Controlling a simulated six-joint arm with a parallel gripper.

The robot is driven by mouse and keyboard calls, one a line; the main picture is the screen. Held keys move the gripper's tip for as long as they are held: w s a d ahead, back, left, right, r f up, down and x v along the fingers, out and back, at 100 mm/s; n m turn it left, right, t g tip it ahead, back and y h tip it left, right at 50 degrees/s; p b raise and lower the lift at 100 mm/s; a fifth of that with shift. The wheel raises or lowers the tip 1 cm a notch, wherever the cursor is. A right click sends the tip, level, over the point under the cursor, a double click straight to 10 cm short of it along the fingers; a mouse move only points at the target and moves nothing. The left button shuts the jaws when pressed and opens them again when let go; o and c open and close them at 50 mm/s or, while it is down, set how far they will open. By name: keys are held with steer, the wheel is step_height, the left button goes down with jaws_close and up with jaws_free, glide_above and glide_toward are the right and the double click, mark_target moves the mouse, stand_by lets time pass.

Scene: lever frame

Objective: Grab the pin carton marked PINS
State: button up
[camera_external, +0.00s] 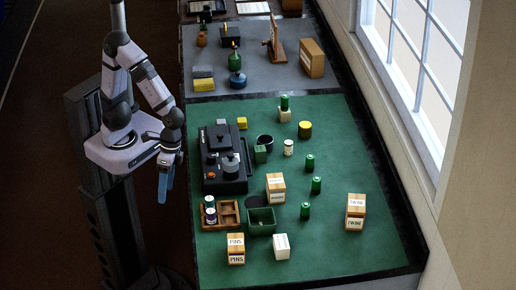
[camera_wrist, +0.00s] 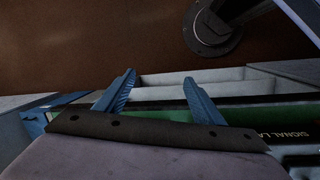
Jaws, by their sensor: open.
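The pin carton marked PINS (camera_external: 236,249) stands near the front left of the green bench top in the external view. It is a light wooden-coloured box with white labels reading PINS. My gripper (camera_external: 164,186) hangs off the left side of the bench, up and left of the carton and well apart from it. In the wrist view my gripper (camera_wrist: 160,95) shows two blue fingers spread apart with nothing between them. The carton cannot be made out in the wrist view.
A wooden tray (camera_external: 229,225) and a dark green bin (camera_external: 262,229) stand just behind the carton. A white box (camera_external: 281,246) is to its right. A TWINE carton (camera_external: 355,212) stands farther right. A black machine (camera_external: 223,184) occupies the left edge. Bare green surface lies at the front right.

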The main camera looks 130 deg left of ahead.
steer(key=w+d+n+t+h, duration=0.1)
steer(key=w+d+n+h, duration=0.2)
steer(key=w+n, duration=0.35)
step_height(320, 180, up, 5)
steer(key=n+t+h+b, duration=0.2)
steer(key=n+t+h, duration=0.35)
steer(key=n, duration=0.85)
glide_above(236, 240)
steer(key=s, duration=0.2)
steer(key=shift+a+m+t+y, duration=0.25)
steer(key=shift+a+t+y, duration=0.25)
steer(key=shift+t, duration=0.45)
steer(key=shift+w+a+r+t, duration=0.1)
steer(key=shift+w+a+t, duration=0.1)
steer(key=shift+w+t, duration=0.15)
steer(key=shift+f+p, duration=0.95)
steer(key=shift+f, duration=1.5)
steer(key=shift+f+p, duration=0.35)
steer(key=shift+f, duration=0.6)
steer(key=shift+p+x, duration=0.3)
steer(key=shift+x, duration=0.75)
steer(key=shift+w+d+f, duration=0.25)
steer(key=shift+d, duration=0.1)
